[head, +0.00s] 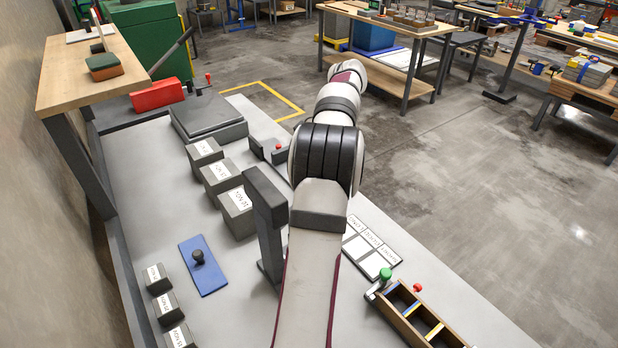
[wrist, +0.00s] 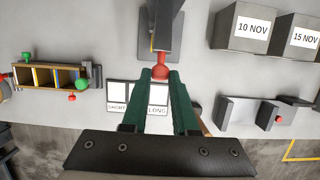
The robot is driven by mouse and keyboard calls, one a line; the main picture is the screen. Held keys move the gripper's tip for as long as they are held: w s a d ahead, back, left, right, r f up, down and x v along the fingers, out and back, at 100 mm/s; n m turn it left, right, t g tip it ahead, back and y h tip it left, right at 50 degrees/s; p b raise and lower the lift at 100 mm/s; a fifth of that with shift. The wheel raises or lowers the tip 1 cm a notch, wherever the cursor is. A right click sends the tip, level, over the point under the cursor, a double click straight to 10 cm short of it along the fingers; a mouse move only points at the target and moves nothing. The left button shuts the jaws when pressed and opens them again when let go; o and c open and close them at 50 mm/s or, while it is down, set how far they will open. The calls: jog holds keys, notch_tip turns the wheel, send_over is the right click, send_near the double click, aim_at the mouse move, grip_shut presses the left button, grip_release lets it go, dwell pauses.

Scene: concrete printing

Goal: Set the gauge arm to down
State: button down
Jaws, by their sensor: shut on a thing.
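A dark grey post (head: 266,205) stands on the light grey bench in the head view, just left of my arm. In the wrist view the post (wrist: 163,25) comes down from the top edge, and a red ball knob (wrist: 160,72) shows at its near end, apparently the gauge arm's handle. My gripper (wrist: 160,78) has its two green fingers closed on this knob. In the head view my arm hides my gripper and the knob. The rest of the gauge arm is mostly hidden, and I cannot tell its angle.
Labelled grey blocks (head: 219,177) and a blue plate with a black knob (head: 204,265) lie left of the post. A card with SHORT and LONG fields (wrist: 117,94) lies beneath my fingers. A divided wooden box (head: 415,318) and a grey bracket (wrist: 237,111) flank it.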

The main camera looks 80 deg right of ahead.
notch_tip(320, 180, down, 6)
jog(key=s+d, duration=0.1)
jog(key=shift+s+d, duration=0.2)
dwell(0.3)
dwell(0.4)
jog(key=c, duration=0.7)
grip_release()
jog(key=shift+r, duration=0.1)
jog(key=v, duration=0.7)
jog(key=shift+r, duration=0.25)
jog(key=shift+d, duration=0.1)
